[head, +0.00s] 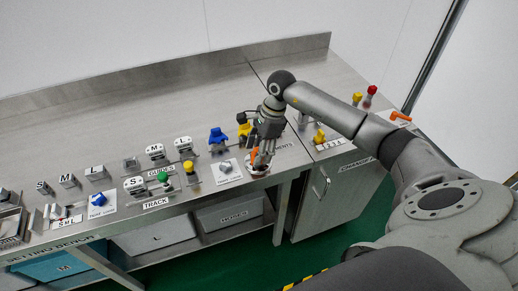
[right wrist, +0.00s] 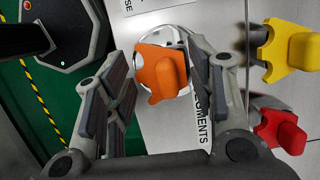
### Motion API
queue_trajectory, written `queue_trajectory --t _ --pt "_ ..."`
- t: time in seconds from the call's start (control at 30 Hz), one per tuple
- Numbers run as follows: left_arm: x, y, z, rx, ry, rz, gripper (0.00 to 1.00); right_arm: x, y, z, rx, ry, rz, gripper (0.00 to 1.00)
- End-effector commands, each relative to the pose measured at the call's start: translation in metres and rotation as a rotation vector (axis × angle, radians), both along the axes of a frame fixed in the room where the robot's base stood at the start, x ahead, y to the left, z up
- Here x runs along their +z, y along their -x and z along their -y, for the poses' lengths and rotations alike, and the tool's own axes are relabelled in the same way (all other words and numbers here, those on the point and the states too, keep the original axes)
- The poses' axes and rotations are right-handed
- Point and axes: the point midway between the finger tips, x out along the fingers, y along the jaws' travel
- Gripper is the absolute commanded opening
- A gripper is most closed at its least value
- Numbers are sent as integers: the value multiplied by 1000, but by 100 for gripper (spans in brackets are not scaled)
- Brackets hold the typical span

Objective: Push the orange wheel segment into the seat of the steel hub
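The orange wheel segment (right wrist: 162,74) lies between the two fingers of my right gripper (right wrist: 160,70) in the right wrist view. The fingers stand apart on either side of it, and its raised block shows clear of both. The round steel hub (right wrist: 180,38) shows behind and around the segment; I cannot tell whether the segment is fully in the seat. In the head view my right gripper (head: 262,158) points down over the hub (head: 258,171) at the bench front, with a little of the orange segment (head: 253,154) showing. My left gripper is not in view.
Beside the hub are a yellow segment (right wrist: 292,50) and a red one (right wrist: 284,130). A blue part (head: 218,136) stands behind on the steel bench (head: 120,118). Several guide blocks and labelled parts occupy the bench's left side. The back of the bench is clear.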

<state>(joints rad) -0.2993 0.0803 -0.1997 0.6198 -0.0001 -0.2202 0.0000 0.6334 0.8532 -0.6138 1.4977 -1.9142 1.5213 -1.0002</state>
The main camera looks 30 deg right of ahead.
Motion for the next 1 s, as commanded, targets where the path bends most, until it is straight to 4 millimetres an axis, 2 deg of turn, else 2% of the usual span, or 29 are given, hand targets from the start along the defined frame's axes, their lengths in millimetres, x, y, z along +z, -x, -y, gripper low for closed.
queue_trajectory --t 0.03,0.1,0.13,0.4,0.53,0.67,1.0 --pt "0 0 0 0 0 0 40 0 0 0 0 0 0 61" --pt "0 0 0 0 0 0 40 0 0 0 0 0 0 70" --pt "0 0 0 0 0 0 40 0 0 0 0 0 0 71" --pt "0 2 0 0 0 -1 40 0 0 0 0 0 0 71" --pt "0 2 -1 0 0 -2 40 7 0 2 -1 0 2 71" --pt "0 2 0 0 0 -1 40 27 1 8 0 2 5 71" --pt "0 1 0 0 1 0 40 94 5 26 -1 1 4 71"
